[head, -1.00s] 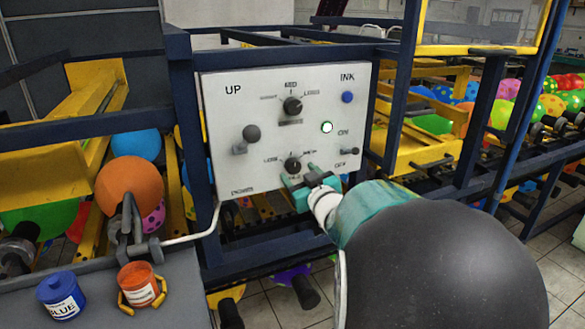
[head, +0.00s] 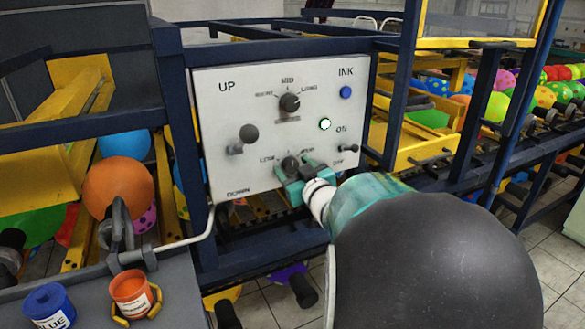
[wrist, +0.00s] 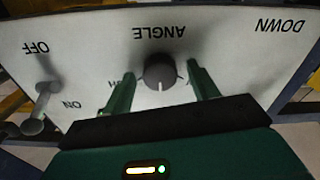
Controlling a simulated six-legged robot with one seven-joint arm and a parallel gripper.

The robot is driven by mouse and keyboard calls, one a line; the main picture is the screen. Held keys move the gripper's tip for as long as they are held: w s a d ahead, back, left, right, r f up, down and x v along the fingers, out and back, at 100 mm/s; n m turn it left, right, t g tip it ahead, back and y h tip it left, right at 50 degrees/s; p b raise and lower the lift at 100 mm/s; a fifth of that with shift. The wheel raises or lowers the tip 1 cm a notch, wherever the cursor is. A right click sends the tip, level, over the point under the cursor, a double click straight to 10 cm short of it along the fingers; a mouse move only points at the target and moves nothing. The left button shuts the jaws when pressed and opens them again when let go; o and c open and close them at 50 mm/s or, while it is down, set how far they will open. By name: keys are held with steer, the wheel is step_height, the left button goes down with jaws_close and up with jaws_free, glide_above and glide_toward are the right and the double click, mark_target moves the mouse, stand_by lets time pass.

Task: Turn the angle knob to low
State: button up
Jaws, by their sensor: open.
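The angle knob (head: 289,164) is a dark round dial low on the white control panel (head: 225,100). In the wrist view the angle knob (wrist: 160,70) appears upside down below the word ANGLE, with its white mark pointing to the bottom of the picture, toward my gripper. In the head view LOW is printed left of it. My green gripper (head: 292,176) is open in front of the knob's lower side. In the wrist view my gripper (wrist: 160,76) has one finger on each side of the knob, with visible gaps. Contact cannot be told.
An UP/DOWN lever (head: 248,134) is at left and an ON/OFF switch (head: 348,148) at right. Blue frame bars surround the panel.

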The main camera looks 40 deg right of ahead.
steer(key=shift+w, duration=0.1)
steer(key=c, duration=1)
steer(key=shift+n, duration=0.3)
steer(key=n, duration=1.1)
steer(key=shift+n, duration=0.3)
